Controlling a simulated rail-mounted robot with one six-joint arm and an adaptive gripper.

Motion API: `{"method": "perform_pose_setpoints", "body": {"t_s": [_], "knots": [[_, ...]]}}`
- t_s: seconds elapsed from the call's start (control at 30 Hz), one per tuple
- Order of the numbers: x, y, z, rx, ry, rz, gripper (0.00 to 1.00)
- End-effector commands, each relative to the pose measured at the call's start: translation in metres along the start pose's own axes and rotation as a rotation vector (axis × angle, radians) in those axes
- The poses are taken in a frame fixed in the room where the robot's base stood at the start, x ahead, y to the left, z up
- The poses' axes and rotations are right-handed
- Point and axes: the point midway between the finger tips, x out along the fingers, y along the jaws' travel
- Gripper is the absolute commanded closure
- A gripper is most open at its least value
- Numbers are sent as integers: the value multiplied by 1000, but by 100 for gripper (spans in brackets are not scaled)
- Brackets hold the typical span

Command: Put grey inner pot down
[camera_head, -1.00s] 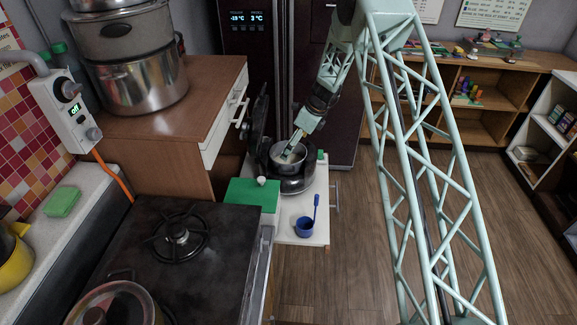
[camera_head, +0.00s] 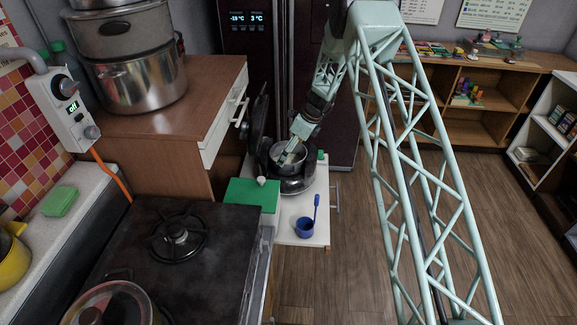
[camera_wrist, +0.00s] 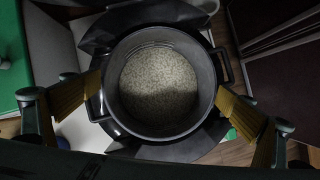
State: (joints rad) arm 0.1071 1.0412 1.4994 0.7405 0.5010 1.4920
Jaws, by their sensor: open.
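The grey inner pot (camera_head: 304,159) sits in the dark round cooker (camera_head: 297,185) on the small white table. In the wrist view the grey pot (camera_wrist: 207,88) is upright below my gripper and holds pale, speckled grain. My gripper (camera_head: 293,146) is over the pot in the head view. In the wrist view my gripper (camera_wrist: 160,95) is wide open, with one tan finger on each side of the pot. Dark handles stick out at the pot's left and right. I cannot tell whether the fingertips touch the rim.
The cooker's dark lid (camera_head: 259,128) stands open on the left. The stove (camera_head: 160,265) is in front on the left. The floor at right is clear.

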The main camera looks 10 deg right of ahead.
Motion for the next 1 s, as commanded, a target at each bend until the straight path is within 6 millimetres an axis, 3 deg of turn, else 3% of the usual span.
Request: {"method": "perform_pose_setpoints", "body": {"t_s": [0.07, 0.57, 1.0], "knots": [[0, 0, 0, 0, 0, 0, 1], [-1, -1, 1, 0, -1, -1, 46], [-4, -1, 2, 0, -1, -1, 47]]}}
